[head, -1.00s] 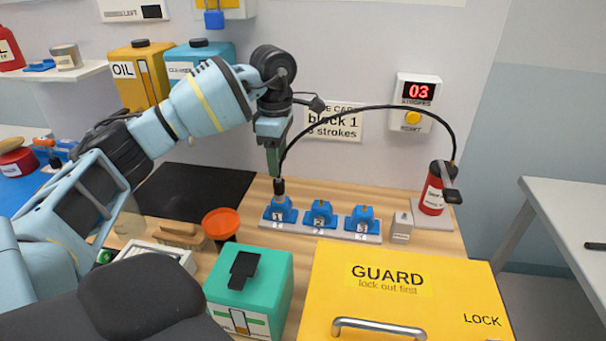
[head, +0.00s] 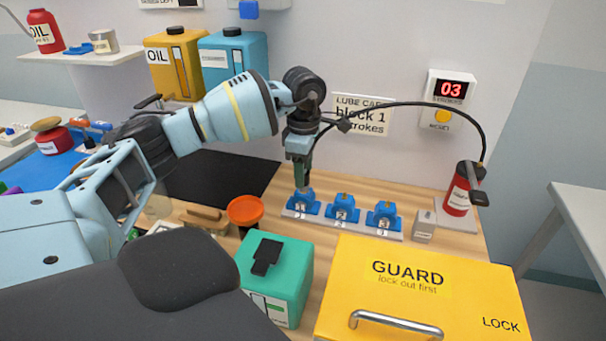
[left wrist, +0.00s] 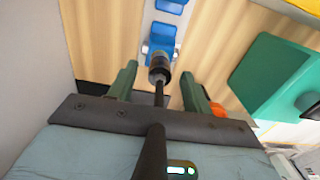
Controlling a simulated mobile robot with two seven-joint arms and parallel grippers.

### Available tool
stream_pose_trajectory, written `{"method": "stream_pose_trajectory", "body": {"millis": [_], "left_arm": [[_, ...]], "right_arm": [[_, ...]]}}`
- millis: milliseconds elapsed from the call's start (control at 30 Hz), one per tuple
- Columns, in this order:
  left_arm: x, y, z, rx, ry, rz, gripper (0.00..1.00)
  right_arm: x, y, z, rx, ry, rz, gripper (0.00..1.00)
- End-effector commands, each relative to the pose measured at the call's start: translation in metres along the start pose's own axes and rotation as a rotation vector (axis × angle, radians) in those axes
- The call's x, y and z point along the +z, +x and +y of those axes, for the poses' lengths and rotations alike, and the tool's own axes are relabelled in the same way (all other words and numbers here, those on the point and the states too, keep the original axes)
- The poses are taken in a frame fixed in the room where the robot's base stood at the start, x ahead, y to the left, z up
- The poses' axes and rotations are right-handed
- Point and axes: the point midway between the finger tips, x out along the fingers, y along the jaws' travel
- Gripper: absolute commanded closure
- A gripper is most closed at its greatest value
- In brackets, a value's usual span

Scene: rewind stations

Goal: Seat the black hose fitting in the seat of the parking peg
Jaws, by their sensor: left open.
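The black hose fitting (left wrist: 159,68) is at the end of a black hose (head: 400,104). In the left wrist view it stands over the blue block marked 1 (head: 301,207); I cannot tell how deeply it sits there. My left gripper (head: 302,178) is open just above that block, its green fingers on both sides of the fitting and hose, with gaps showing in the left wrist view (left wrist: 159,78). In the head view the fingers mostly hide the fitting. A small grey labelled block (head: 424,227) stands right of the blue blocks; I cannot tell whether it is the parking peg. My right gripper is not in view.
Blue blocks 2 (head: 343,209) and 3 (head: 383,216) share the grey strip. The hose arches to a red pump bottle (head: 457,195). A teal container (head: 275,285), orange cup (head: 245,211) and yellow guard (head: 400,290) stand in front. The counter reads 03 (head: 451,90).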

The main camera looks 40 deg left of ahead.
Motion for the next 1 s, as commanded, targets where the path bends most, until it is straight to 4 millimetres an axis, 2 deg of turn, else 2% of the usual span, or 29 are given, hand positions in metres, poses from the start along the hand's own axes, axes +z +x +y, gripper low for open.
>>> {"method": "stream_pose_trajectory", "body": {"millis": [133, 433, 800, 1000], "left_arm": [[0.000, 0.015, 0.000, 0.000, -0.001, 0.001, 0.50], [0.000, 0.018, 0.000, 0.001, -0.001, 0.000, 0.52], [0.000, 0.018, 0.000, 0.001, 0.000, -0.001, 1.00], [0.000, 0.018, 0.000, 0.001, 0.000, -0.001, 1.00]], "right_arm": [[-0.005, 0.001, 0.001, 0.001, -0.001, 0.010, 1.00], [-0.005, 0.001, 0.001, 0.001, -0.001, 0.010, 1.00], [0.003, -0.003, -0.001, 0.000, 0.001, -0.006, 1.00], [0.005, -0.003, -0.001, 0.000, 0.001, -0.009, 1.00]]}}
